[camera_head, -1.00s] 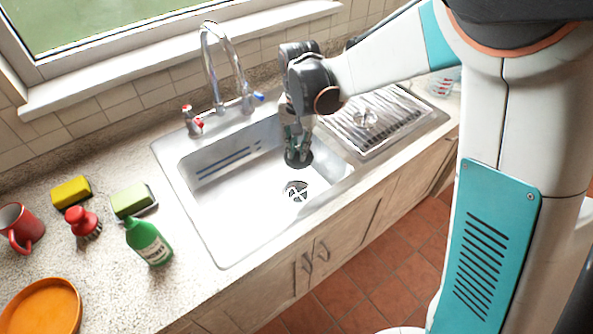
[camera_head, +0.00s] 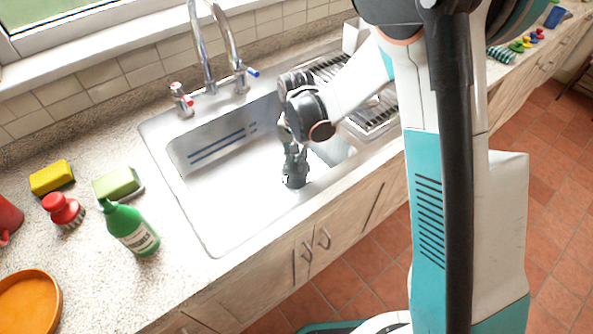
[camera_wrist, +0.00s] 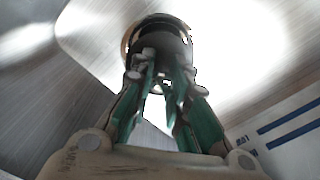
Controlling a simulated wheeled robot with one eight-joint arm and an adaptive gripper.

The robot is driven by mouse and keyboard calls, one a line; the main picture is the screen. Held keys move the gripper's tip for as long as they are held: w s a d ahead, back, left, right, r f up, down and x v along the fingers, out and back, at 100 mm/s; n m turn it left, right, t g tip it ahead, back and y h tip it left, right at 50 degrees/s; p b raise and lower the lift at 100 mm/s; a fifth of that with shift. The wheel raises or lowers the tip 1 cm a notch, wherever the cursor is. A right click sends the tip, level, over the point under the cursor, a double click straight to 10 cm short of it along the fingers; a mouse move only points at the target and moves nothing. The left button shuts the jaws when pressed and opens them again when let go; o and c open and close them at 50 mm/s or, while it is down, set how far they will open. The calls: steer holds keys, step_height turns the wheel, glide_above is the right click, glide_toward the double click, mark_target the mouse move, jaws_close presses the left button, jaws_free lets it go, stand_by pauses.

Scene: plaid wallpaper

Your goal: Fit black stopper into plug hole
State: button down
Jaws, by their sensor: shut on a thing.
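The black stopper (camera_head: 296,181) is down in the sink (camera_head: 225,205), below my gripper (camera_head: 293,160). In the wrist view the stopper (camera_wrist: 160,32) is a dark round piece between the fingertips of my gripper (camera_wrist: 165,75), which is shut on it. The plug hole is mostly hidden behind the stopper and gripper. A brownish metallic rim (camera_wrist: 128,38) shows beside the stopper in the wrist view. I cannot tell whether the stopper is seated in the hole or just above it.
The tap (camera_head: 215,50) stands behind the sink. A ridged drainer (camera_head: 375,115) is to the right. The left of the basin is clear.

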steer(key=shift+f+b, duration=0.75)
steer(key=shift+f, duration=1.4)
steer(key=shift+f, duration=0.2)
steer(key=c, duration=1.5)
jaws_free()
steer(key=shift+c, duration=0.2)
steer(key=shift+r, duration=0.1)
step_height(320, 180, up, 12)
steer(key=p, duration=0.5)
steer(key=shift+r, duration=0.1)
